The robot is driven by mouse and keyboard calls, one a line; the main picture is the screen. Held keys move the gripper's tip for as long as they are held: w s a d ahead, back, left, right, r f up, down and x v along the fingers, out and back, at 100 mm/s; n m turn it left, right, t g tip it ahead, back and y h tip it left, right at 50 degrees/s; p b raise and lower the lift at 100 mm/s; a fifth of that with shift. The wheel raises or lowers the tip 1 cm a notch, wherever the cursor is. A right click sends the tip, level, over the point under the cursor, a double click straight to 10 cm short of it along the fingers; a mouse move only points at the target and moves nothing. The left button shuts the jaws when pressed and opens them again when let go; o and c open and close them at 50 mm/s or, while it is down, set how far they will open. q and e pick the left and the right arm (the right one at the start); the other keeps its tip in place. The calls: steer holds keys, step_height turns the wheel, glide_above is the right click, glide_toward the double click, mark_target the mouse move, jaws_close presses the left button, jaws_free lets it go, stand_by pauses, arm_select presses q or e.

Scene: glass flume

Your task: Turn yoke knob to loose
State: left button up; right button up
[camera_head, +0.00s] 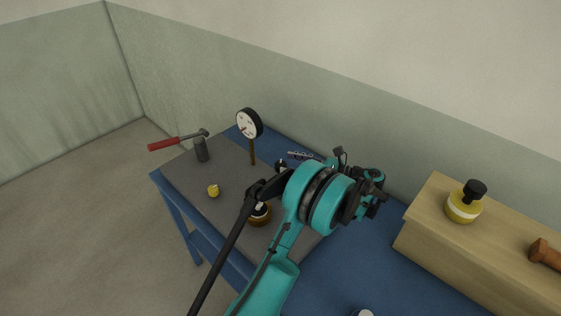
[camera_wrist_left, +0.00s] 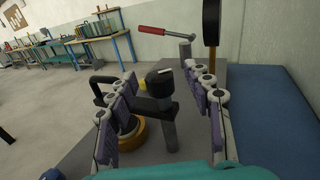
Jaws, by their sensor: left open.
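The yoke knob (camera_wrist_left: 160,78) is a black round cap with a white mark, on a dark grey post in the wrist view. A black yoke arm (camera_wrist_left: 148,103) runs left from the post over a round brass and dark piece (camera_wrist_left: 130,137). My left gripper (camera_wrist_left: 164,76) is open, one finger on each side of the knob, with gaps visible on both sides. In the head view the knob (camera_head: 280,163) shows small and dark beside a grey finger of my left gripper (camera_head: 290,165); my teal arm hides the other finger. My right gripper is not in view.
A dial gauge (camera_head: 249,124) stands on a post behind the knob. A red-handled tool (camera_head: 178,140) sits by a grey post (camera_head: 201,150). A small yellow piece (camera_head: 213,191) lies on the grey mat. A wooden block (camera_head: 425,208) with a yellow bottle (camera_head: 463,206) stands right.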

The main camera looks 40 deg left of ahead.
arm_select(q)
steer(key=f+b+x, duration=0.1)
steer(key=b+x, duration=0.1)
steer(key=x, duration=0.5)
steer(key=shift+s+a+f+g, duration=0.25)
steer(key=shift+s+g, duration=0.05)
jaws_close()
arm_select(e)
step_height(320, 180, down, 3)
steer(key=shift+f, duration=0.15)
